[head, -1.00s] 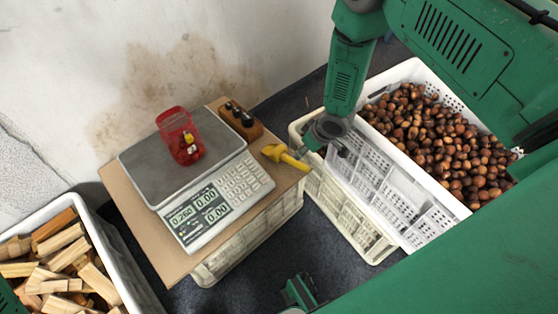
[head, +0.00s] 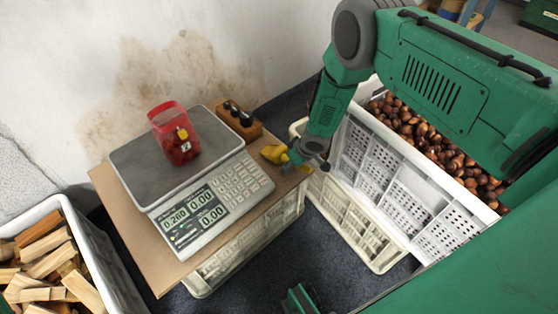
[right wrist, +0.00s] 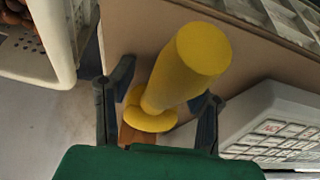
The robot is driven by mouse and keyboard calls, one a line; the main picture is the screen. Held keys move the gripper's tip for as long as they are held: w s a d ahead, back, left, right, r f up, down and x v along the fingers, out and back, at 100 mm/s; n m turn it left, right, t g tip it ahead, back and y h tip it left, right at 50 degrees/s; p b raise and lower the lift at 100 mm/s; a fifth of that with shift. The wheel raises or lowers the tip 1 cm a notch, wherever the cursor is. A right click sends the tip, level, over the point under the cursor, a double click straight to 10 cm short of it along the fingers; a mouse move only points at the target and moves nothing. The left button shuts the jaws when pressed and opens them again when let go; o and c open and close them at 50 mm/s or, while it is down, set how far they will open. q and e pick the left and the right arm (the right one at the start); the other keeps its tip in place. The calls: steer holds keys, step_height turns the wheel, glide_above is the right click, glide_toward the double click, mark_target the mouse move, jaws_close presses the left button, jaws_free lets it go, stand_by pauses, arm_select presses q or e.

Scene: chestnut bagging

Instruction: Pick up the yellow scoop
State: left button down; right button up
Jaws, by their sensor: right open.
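The yellow scoop (head: 272,153) is at the right edge of the brown board, beside the scale's keypad. My right gripper (head: 299,161) is at the scoop, coming from the right in the head view. In the right wrist view the scoop's thick round handle (right wrist: 187,65) points up toward the camera. The open fingers of my right gripper (right wrist: 163,90) stand on either side of it, with a visible gap on the left; contact on the right is unclear.
A scale (head: 216,210) carries a red mesh bag (head: 165,117). A wooden block with dark-topped items (head: 240,121) stands behind the scoop. A white crate (head: 385,185) of chestnuts (head: 420,130) is right. A crate (head: 98,262) of wood pieces is lower left.

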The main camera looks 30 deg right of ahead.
jaws_close()
